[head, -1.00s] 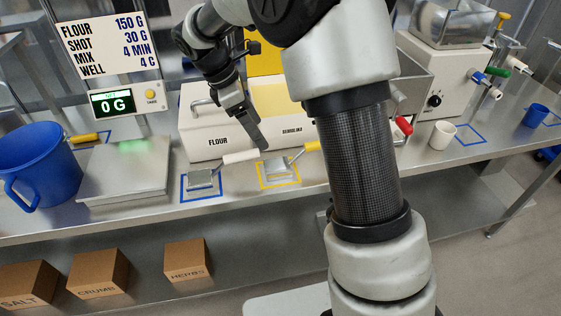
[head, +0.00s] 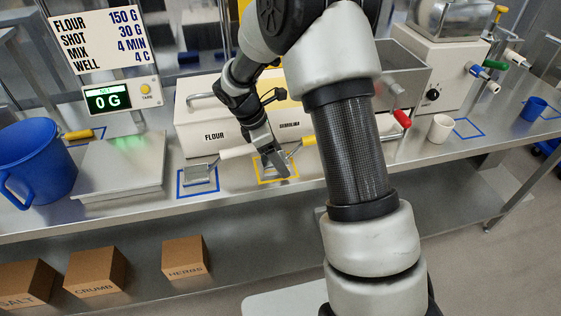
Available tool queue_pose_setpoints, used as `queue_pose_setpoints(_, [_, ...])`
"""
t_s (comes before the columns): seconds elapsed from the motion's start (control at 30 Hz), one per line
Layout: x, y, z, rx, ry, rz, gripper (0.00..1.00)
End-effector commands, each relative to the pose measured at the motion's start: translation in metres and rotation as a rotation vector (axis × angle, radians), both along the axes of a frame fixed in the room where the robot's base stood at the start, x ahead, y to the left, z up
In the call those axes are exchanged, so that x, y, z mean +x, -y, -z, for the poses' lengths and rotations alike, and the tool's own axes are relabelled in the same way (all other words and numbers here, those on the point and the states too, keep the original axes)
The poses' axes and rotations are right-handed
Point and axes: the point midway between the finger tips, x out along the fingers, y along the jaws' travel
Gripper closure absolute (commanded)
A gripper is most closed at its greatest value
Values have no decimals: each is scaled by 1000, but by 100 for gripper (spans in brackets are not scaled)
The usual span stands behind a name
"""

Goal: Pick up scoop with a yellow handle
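The scoop with a yellow handle (head: 308,141) lies in the yellow-outlined square on the steel counter, in front of the semolina bin. Its metal pan is partly covered by my gripper (head: 276,167), and the handle sticks out to the upper right. My gripper points down over the pan, on the left of the handle. The two fingers overlap from this angle, so I cannot tell whether they are apart or whether they touch the scoop. No grip on the handle shows.
A white-handled scoop (head: 200,174) lies in a blue square just left. Bins labelled flour (head: 205,137) and semolina stand close behind. The scale (head: 120,168) and blue jug (head: 35,160) are farther left. Another yellow handle (head: 78,134) lies behind the jug. A white cup (head: 440,128) stands right.

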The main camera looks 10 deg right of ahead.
Motion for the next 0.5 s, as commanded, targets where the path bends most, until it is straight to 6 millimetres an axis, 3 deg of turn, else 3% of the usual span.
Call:
queue_pose_setpoints(0.27, [0, 2, 4, 0, 0, 0, 30])
queue_pose_setpoints(0.5, [0, 1, 4, 0, 0, 0, 68])
